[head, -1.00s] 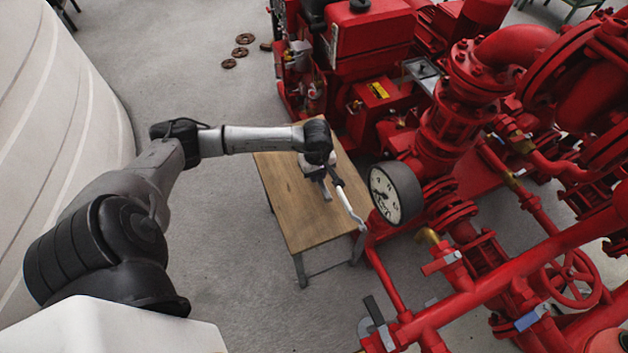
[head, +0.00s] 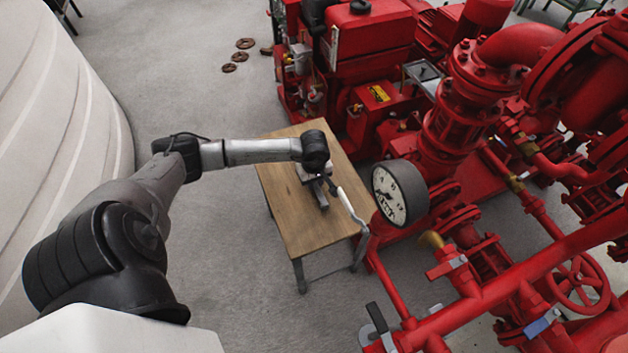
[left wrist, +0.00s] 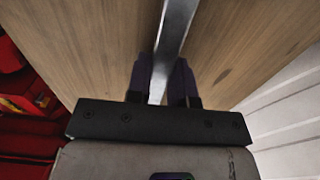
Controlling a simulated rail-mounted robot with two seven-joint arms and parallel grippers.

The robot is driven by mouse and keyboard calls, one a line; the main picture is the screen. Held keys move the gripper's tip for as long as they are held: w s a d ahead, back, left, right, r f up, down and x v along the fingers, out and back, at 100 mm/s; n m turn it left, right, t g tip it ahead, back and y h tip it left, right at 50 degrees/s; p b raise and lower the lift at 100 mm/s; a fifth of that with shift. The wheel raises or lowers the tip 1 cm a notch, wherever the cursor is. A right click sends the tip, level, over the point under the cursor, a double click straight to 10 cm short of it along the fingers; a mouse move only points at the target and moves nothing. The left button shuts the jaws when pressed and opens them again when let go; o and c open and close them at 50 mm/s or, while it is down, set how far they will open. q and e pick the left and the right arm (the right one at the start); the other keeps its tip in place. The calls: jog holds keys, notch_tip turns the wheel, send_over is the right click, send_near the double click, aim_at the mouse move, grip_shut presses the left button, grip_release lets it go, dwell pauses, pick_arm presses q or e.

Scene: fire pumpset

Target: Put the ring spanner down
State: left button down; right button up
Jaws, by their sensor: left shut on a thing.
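The ring spanner (head: 350,207) is a slim pale metal bar that slants over the right edge of the wooden table (head: 290,215). My left gripper (head: 325,190) is over the table and shut on the spanner. In the left wrist view the spanner (left wrist: 176,38) runs away from me between the two dark fingers (left wrist: 164,85), with the table top beneath it. The far end of the spanner is outside that view. I cannot tell whether the spanner touches the table. My right gripper is not in view.
A pressure gauge (head: 399,192) stands close to the right of the table, with red pipework and the red pumpset (head: 375,100) behind it. The table's near-left surface is bare. Several rusty rings (head: 236,57) lie on the floor at the back.

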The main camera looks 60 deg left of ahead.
pick_arm(q)
jog(key=c, duration=1)
grip_release()
jog(key=shift+f, duration=0.1)
